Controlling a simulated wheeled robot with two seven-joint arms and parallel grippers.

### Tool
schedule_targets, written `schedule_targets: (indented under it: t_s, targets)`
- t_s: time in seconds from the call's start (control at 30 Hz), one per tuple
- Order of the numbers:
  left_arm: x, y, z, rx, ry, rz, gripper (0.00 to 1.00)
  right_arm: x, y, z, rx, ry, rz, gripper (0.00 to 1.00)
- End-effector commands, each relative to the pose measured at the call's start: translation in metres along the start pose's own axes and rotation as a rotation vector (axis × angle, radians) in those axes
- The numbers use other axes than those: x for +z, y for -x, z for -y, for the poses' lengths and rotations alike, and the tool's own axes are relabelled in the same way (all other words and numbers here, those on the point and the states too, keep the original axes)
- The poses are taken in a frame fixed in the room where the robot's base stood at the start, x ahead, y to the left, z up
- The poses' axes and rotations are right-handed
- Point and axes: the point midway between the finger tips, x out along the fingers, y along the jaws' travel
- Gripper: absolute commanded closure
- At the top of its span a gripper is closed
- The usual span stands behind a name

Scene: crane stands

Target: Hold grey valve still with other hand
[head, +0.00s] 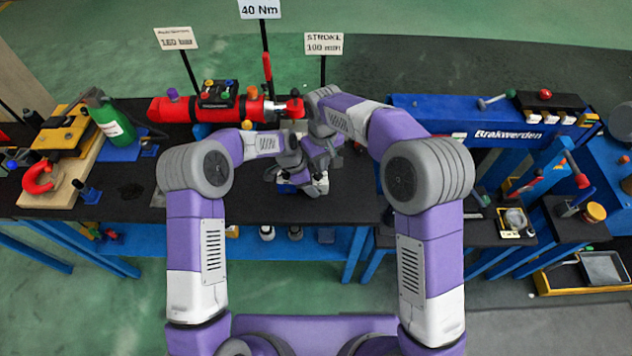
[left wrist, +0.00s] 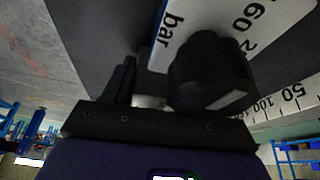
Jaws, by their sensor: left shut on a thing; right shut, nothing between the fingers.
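My left gripper (head: 292,172) is at the middle of the black bench, low in front of the red cylinder (head: 190,109). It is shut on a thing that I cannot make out. In the left wrist view the dark fingers of my left gripper (left wrist: 165,88) stand close up, with a small pale patch between their bases. My right gripper (head: 324,158) is shut and empty, close beside the left one. A small blue and white piece (head: 318,184) shows below the grippers. I cannot pick out the grey valve; the hands and wrists cover that spot.
A black block with coloured knobs (head: 218,95) sits on the red cylinder. A green bottle (head: 108,120) stands at the left, and a blue beam (head: 470,122) at the right. Sign posts (head: 265,45) rise behind. The bench front (head: 350,205) is clear.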

Motion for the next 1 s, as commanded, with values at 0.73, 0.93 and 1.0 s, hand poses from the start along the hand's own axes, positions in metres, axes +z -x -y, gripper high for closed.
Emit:
schedule_targets:
  t_s: [0.73, 0.93, 1.0]
  targets:
    - [0.002, 0.002, 0.002, -0.005, 0.005, 0.002, 0.12, 0.002, 0.0, -0.001, 0.001, -0.001, 0.007, 1.0]
    - [0.002, 0.026, 0.003, -0.009, 0.005, 0.0, 0.12, 0.002, 0.0, -0.001, 0.001, -0.001, 0.007, 1.0]
    - [0.002, 0.04, 0.003, -0.009, 0.005, 0.001, 0.12, 0.002, 0.0, -0.001, 0.001, -0.001, 0.007, 1.0]
